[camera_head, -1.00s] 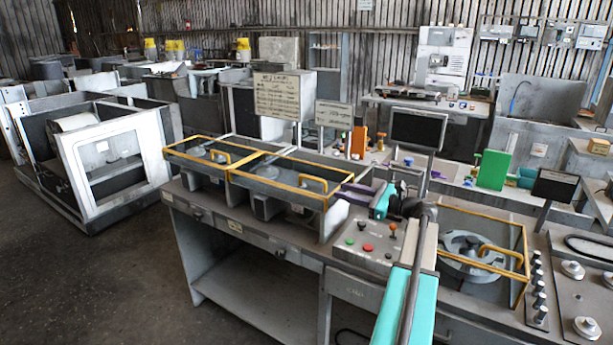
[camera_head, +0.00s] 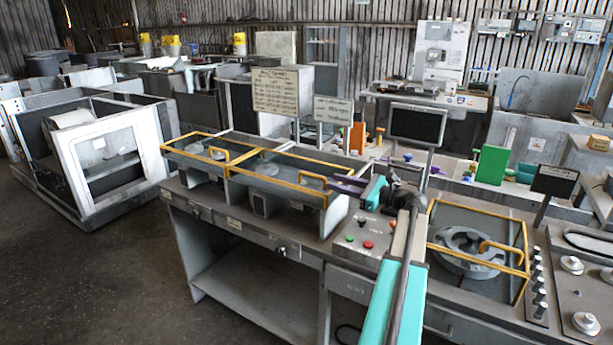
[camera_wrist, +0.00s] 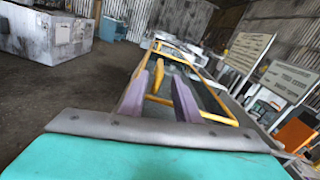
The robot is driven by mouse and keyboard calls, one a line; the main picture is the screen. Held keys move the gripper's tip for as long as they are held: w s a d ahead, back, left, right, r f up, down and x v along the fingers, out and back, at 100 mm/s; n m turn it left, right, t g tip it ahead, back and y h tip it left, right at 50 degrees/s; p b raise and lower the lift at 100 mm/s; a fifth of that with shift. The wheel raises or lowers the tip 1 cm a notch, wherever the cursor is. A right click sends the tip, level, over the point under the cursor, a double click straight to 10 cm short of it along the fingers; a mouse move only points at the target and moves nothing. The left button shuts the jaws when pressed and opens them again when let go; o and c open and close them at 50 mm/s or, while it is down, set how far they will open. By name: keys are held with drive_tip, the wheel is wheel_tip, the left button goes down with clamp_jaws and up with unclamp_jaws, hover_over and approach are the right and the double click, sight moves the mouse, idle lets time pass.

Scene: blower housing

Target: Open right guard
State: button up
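Two yellow-framed clear guards lie side by side, both down, over bays on the long bench: the left guard (camera_head: 197,137) and the right guard (camera_head: 290,155). The right guard has a yellow loop handle (camera_head: 313,180) at its right end. My gripper (camera_head: 345,185) is just right of that handle, its purple fingers pointing left at it. In the wrist view my gripper (camera_wrist: 163,95) has its fingers apart, with the yellow handle (camera_wrist: 172,68) showing ahead between them. I cannot tell whether they touch it. Another yellow-framed guard (camera_head: 440,245) stands over a round part farther right.
A monitor (camera_head: 416,125) and sign boards (camera_head: 282,90) stand behind the bench. A row of knobs (camera_head: 538,290) is at the right. Open floor (camera_head: 90,270) lies left of the bench.

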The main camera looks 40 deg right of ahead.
sight(301, 173)
drive_tip(key=p+x, duration=0.3)
drive_tip(key=x, duration=0.8)
drive_tip(key=shift+w, duration=0.3)
clamp_jaws()
